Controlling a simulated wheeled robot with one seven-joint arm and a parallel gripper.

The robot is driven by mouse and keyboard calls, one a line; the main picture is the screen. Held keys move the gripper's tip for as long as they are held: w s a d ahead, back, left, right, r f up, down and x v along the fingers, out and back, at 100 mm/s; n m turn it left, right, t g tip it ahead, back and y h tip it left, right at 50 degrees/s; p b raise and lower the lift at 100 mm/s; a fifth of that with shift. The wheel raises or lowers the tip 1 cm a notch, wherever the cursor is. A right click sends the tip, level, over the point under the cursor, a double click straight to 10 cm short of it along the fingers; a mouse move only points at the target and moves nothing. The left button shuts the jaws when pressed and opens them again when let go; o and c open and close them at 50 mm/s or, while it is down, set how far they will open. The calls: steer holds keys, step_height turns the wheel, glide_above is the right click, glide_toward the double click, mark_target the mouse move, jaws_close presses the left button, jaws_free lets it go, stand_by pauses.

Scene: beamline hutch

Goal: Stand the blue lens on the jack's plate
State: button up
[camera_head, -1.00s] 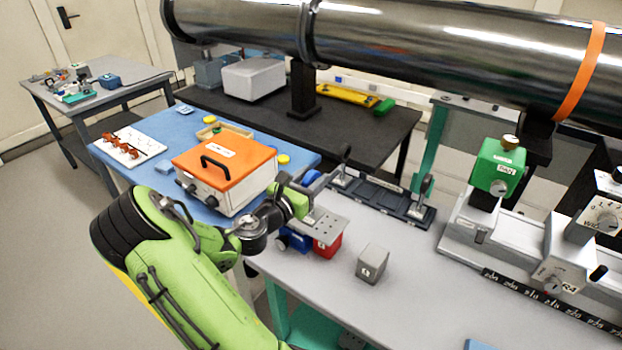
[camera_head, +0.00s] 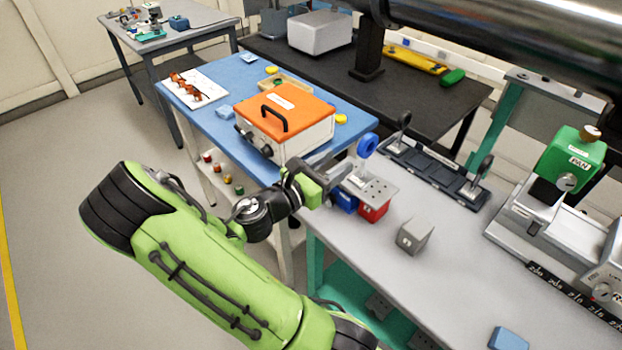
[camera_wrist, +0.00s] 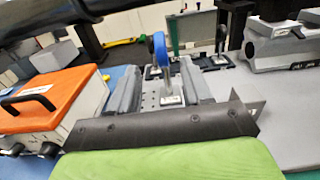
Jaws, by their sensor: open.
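The blue lens (camera_head: 367,145) is a blue ring on a post. It also shows in the wrist view (camera_wrist: 160,48), upright, with its small pale base on the jack's perforated metal plate (camera_head: 378,187). The plate shows between my fingers in the wrist view (camera_wrist: 150,98). Blue and red parts are under the plate; the blue part is partly hidden by it. My gripper (camera_head: 346,172) is open, at the plate's left side. In the wrist view its two grey fingers (camera_wrist: 158,80) are on either side of the lens's post and base, apart from them.
A dark rack (camera_head: 425,170) with upright round optics stands behind the plate. A grey block (camera_head: 414,236) is in front right. An orange-topped box (camera_head: 285,115) is at left on the blue table. The grey bench's front right is mostly clear, with a blue block (camera_head: 508,338).

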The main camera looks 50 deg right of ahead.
steer(key=s+a+f+m+t+y, duration=0.1)
steer(key=a+f+m+t+y, duration=0.1)
steer(key=a+f+m+y, duration=0.65)
steer(key=s+a+r+m+t+y+p, duration=0.1)
steer(key=s+a+r+m+t+y, duration=0.1)
steer(key=a+r, duration=0.6)
steer(key=s+a+r+m+t+y+p, duration=0.1)
steer(key=a+r+m+t+y, duration=0.3)
steer(key=a, duration=0.9)
step_height(320, 180, up, 4)
steer(key=m+y+p, duration=0.1)
steer(key=y, duration=0.2)
steer(key=shift+s+r+m, duration=0.25)
steer(key=shift+s+m, duration=0.1)
steer(key=shift+s, duration=0.05)
